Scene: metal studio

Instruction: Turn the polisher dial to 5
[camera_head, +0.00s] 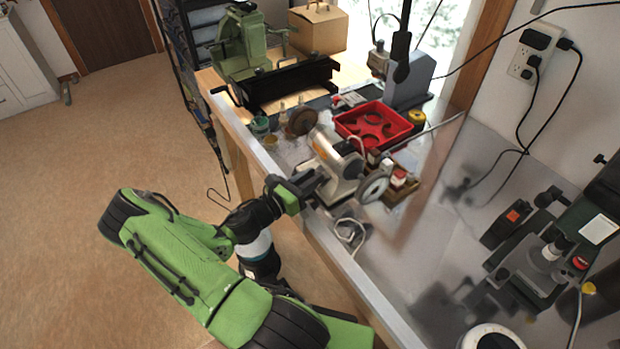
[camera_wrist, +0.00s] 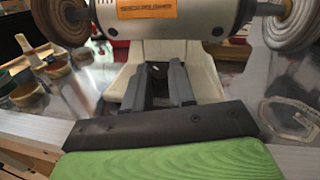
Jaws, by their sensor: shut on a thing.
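The bench polisher (camera_head: 345,165) is a white machine on the workbench, with a buffing wheel (camera_head: 302,121) at its far end and another (camera_head: 373,188) at its near end. In the wrist view the polisher's motor housing (camera_wrist: 208,18) with an orange label (camera_wrist: 160,9) is at the top, above its pale base (camera_wrist: 118,88). My gripper (camera_head: 316,178) reaches the front of that base. Its two dark fingers (camera_wrist: 167,78) are close together there, shut on the dial. The fingers hide the dial, so I cannot read its number.
A red tray (camera_head: 405,117) lies behind the polisher, and small blocks (camera_head: 399,178) stand beside it. A loose white cable (camera_head: 350,230) lies on the near bench. The bench's front edge (camera_head: 345,262) runs below my wrist. A green machine (camera_head: 243,45) stands at the far end.

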